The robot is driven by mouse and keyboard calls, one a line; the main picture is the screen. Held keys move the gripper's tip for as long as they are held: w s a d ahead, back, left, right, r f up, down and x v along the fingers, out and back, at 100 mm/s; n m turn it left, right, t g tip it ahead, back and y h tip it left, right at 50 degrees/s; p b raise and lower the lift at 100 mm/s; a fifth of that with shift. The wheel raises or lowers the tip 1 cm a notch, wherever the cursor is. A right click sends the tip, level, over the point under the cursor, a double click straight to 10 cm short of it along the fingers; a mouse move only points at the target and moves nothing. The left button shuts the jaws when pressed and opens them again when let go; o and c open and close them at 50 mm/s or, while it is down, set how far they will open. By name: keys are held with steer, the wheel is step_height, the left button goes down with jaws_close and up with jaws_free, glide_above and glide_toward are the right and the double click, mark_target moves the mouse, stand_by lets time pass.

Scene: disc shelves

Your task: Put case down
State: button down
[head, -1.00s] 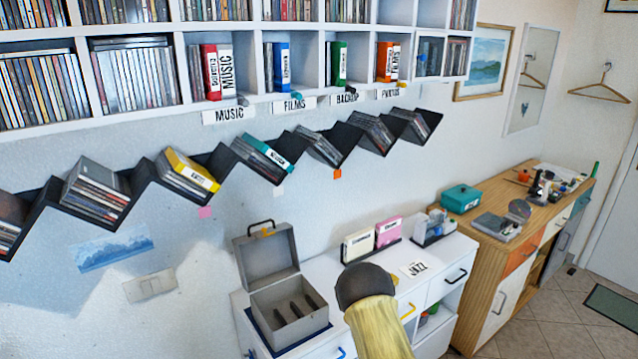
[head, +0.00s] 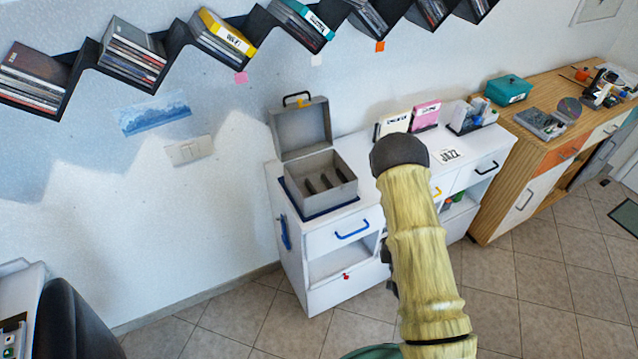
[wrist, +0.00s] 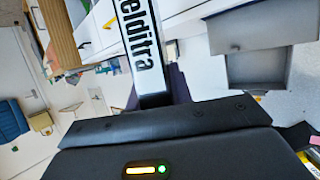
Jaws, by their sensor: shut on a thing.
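My gripper (wrist: 165,122) is shut on a narrow case (wrist: 140,45) with a white label and black lettering reading roughly "elditra". The case sticks out past the fingers in the wrist view, its end running off the top edge. In the head view my arm's dark wrist end covers the gripper and the case. It overlaps the white cabinet (head: 330,240) in the picture. A grey open box (head: 320,190) with dark dividers stands on the cabinet's left end, lid up. A grey box also shows in the wrist view (wrist: 265,75).
A white case (head: 391,125), a pink case (head: 426,115) and a clear holder (head: 470,115) stand at the cabinet's back. A JAZZ card (head: 448,156) lies in front. A wooden sideboard (head: 500,170) with a teal box (head: 508,90) is at right. Zigzag shelves (head: 85,60) hold cases.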

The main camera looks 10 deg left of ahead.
steer(key=s+f, duration=0.4)
steer(key=f, duration=0.1)
steer(key=shift+s+f, duration=0.2)
steer(key=shift+f, duration=0.05)
steer(key=shift+s, duration=0.15)
